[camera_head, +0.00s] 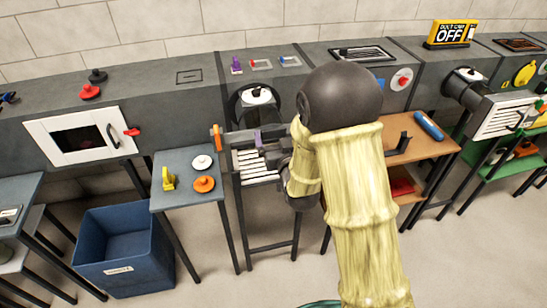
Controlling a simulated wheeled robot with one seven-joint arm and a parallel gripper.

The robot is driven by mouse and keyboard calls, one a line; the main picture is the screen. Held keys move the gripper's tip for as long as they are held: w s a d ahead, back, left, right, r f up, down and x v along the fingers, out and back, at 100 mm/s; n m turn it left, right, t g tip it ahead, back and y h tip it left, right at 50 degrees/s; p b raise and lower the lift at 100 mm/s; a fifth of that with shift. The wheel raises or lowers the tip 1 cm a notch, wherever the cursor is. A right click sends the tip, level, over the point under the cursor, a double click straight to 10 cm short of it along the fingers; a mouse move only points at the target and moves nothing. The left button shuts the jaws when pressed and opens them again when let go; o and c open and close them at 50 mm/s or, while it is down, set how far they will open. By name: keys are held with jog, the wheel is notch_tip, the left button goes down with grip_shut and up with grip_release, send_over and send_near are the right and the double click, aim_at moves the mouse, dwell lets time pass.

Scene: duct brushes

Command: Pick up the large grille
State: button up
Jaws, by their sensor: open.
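A white slatted grille (252,164) lies on a dark stand in the middle, just below a round duct opening. My arm and gripper hide its right part. My gripper (262,144) is open, over or right beside this grille's right part. I cannot tell whether it touches the grille. A second white slatted grille (503,116) shows at the far right, beside a round duct mouth, tilted. The frame does not make clear which one is the large grille.
A small blue-grey table (188,194) left of the stand holds a yellow piece, a white disc and an orange disc. A blue bin (122,240) stands on the floor. A wooden-topped table (432,140) with a blue cylinder is on the right. The grey duct (150,95) runs behind.

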aim_at(274, 132)
jog(key=x, duration=0.1)
jog(key=p+x, duration=0.1)
jog(key=x, duration=0.1)
jog(key=p+x, duration=0.1)
jog(key=x, duration=0.1)
jog(key=shift+a+f, duration=0.3)
jog(key=c, duration=1.3)
notch_tip(274, 132, up, 28)
dwell(0.3)
